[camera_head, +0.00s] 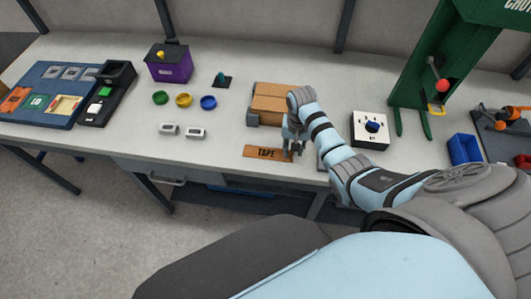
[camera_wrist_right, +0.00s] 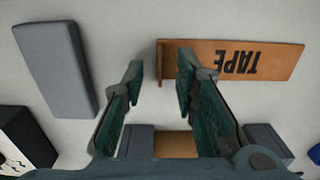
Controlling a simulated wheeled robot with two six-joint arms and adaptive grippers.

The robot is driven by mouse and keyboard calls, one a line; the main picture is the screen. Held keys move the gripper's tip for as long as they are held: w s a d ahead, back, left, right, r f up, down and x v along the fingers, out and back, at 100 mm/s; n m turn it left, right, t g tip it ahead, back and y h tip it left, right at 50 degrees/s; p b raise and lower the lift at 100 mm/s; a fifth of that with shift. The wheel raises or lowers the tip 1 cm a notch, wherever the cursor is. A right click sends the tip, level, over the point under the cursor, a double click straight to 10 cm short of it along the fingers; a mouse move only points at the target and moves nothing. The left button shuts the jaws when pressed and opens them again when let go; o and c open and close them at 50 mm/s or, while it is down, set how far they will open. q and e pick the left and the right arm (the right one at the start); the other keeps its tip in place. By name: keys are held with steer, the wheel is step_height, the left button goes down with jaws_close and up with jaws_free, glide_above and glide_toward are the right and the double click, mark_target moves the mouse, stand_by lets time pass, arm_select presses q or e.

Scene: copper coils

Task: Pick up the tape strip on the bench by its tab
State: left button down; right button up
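The tape strip (camera_head: 262,152), flat and orange-brown with "TAPE" printed on it, lies near the front edge of the bench. In the right wrist view the strip (camera_wrist_right: 245,60) runs to the right, and its narrow left end shows between my fingers, closer to the right finger. My right gripper (camera_head: 293,150) points down over the strip's right end in the head view. In the wrist view the gripper (camera_wrist_right: 160,75) is open, with its fingers apart and nothing held. I cannot tell its exact height above the bench. My left gripper is not in view.
A cardboard box (camera_head: 272,100) with grey blocks stands behind the gripper. A grey block (camera_wrist_right: 55,68) lies beside it. A white box with a blue knob (camera_head: 371,127) is to the right.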

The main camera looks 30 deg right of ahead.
steer(key=shift+f, duration=0.9)
jaws_close()
steer(key=shift+r, duration=0.1)
steer(key=shift+r, duration=0.1)
